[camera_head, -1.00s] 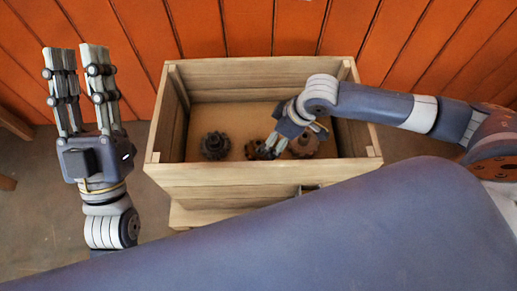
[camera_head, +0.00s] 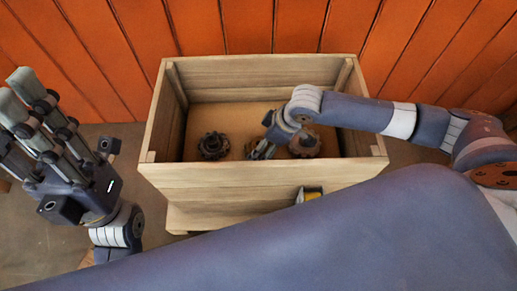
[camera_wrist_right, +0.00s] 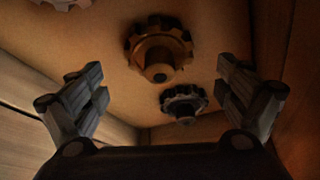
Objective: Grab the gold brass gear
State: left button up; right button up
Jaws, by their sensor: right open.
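The gold-brown gear (camera_wrist_right: 158,50) lies on the crate floor in the right wrist view, ahead of and between my right fingers. It is apart from them. In the head view my right gripper mostly hides that middle gear. My right gripper (camera_head: 260,150) reaches down into the wooden crate, open and empty; its two spread fingers also show in the right wrist view (camera_wrist_right: 160,95). My left gripper (camera_head: 12,92) is open and empty at the far left, outside the crate.
A dark grey gear (camera_head: 213,146) lies left in the crate, and a reddish-brown gear (camera_head: 305,143) lies right. The wooden crate (camera_head: 250,181) has high walls around the gears. A small box with a yellow patch (camera_head: 311,196) is at its front. Orange planks (camera_head: 240,25) stand behind.

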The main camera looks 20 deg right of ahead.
aim_at(249, 147)
jog(key=b+x, duration=0.2)
jog(key=x, duration=0.2)
jog(key=shift+w+a+f+b, duration=0.1)
jog(key=shift+f+b, duration=0.1)
jog(key=shift+b, duration=0.1)
jog(key=shift+r, duration=0.1)
jog(key=c, duration=1.6)
jog(key=shift+r, duration=0.1)
jog(key=shift+c, duration=0.4)
